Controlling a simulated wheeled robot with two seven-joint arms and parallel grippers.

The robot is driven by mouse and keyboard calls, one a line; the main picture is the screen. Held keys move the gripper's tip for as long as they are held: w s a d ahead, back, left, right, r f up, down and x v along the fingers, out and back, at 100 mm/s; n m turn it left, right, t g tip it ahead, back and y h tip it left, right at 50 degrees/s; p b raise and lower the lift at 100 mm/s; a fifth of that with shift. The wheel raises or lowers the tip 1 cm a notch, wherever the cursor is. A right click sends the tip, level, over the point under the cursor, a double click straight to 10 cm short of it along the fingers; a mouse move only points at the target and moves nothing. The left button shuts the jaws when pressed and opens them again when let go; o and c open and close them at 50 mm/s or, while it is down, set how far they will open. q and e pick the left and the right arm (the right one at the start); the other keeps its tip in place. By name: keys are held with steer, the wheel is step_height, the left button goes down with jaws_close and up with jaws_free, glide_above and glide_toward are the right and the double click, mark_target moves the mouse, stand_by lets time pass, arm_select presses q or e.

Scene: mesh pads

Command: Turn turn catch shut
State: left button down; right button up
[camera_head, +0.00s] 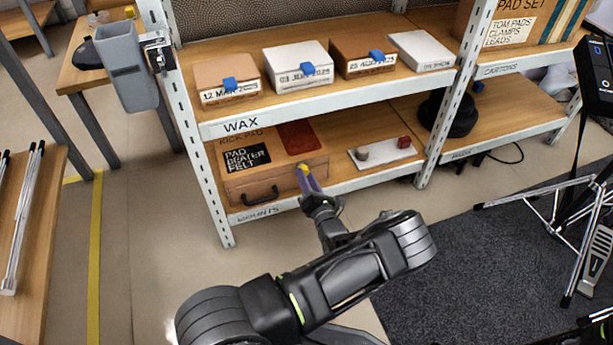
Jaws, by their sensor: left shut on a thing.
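A wooden case (235,185) marked "PAD BEATER FELT" sits on the lower shelf, below the "WAX" label. Its front has a dark handle (260,197) at the left and a small yellow piece (303,167), apparently the turn catch, near the right end of the front. My left gripper (306,176) reaches up from below and is shut on the yellow catch. The purple-grey fingers hide most of the catch, so its angle cannot be told. My right gripper is not in view.
Several small boxes (297,72) stand on the shelf above. A white tray (384,155) with two small knobs lies right of the case. A grey bin (124,65) hangs on the left upright. Metal stands (560,210) crowd the right; open floor lies at left.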

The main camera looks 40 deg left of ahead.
arm_select(q)
steer(key=shift+m, duration=1.3)
steer(key=c, duration=1.1)
jaws_free()
steer(key=shift+o, duration=0.2)
steer(key=shift+d, duration=0.1)
steer(key=p+v, duration=0.3)
steer(key=v, duration=0.4)
steer(key=shift+s+d, duration=0.25)
